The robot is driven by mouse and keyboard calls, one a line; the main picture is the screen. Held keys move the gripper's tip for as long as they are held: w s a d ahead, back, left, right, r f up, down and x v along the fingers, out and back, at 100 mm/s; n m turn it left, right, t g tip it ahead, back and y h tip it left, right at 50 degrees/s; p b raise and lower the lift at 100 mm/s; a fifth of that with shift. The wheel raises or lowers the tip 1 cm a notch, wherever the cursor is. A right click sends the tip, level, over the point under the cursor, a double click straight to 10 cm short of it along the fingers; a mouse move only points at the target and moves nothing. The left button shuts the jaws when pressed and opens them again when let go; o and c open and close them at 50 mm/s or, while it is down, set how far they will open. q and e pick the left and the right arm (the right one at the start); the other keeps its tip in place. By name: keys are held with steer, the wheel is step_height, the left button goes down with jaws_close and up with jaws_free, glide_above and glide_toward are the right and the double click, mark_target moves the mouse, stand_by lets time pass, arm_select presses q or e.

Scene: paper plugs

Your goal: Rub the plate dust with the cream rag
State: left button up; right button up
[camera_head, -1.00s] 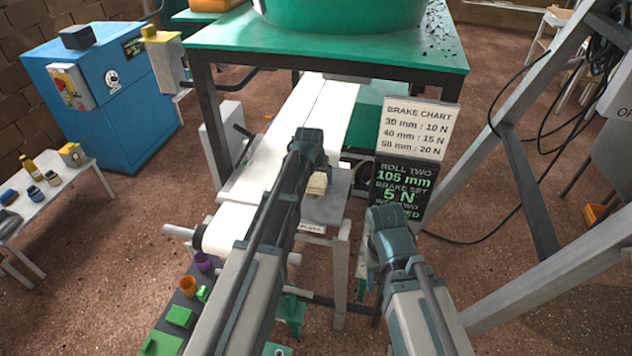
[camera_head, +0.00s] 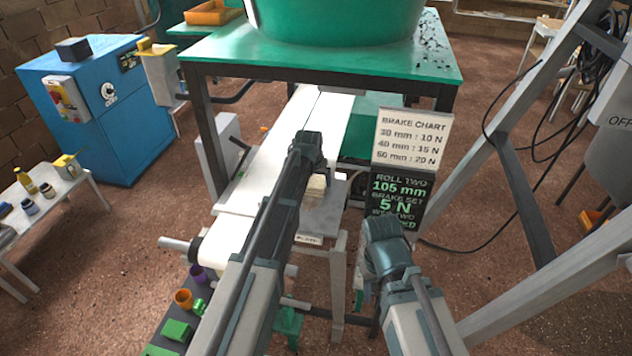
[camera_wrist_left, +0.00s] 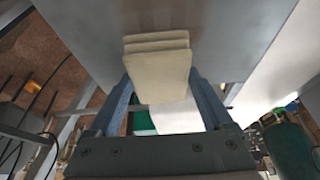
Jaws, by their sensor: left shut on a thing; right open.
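The cream rag (camera_head: 315,188) is a folded pad, with its layers showing in the left wrist view (camera_wrist_left: 158,78). My left gripper (camera_head: 313,168) is shut on it, with a finger on either side in the wrist view. The rag is over the grey metal plate (camera_head: 322,220), which has a small label on its front edge. I cannot tell whether the rag touches the plate. I cannot make out dust on the plate; my left arm and the rag hide part of it. My right gripper (camera_head: 383,245) is open, right of the plate and nearer; its fingertips are mostly hidden.
A white belt (camera_head: 290,150) runs beside the plate, under a green table (camera_head: 215,62). A brake chart sign (camera_head: 411,138) and a dark board (camera_head: 398,200) stand right of the plate. Grey frame beams (camera_head: 525,190) stand farther right. Purple and orange cups are at the lower left.

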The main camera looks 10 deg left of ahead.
mark_target(314, 189)
arm_select(q)
steer(key=shift+s, duration=2.1)
steer(key=shift+s+a, duration=0.15)
steer(key=shift+s, duration=1.8)
steer(key=shift+s+f, duration=0.15)
steer(key=shift+s, duration=2)
steer(key=shift+a, duration=0.15)
steer(key=shift+w+a, duration=0.15)
steer(key=shift+a, duration=0.8)
steer(key=shift+w, duration=0.15)
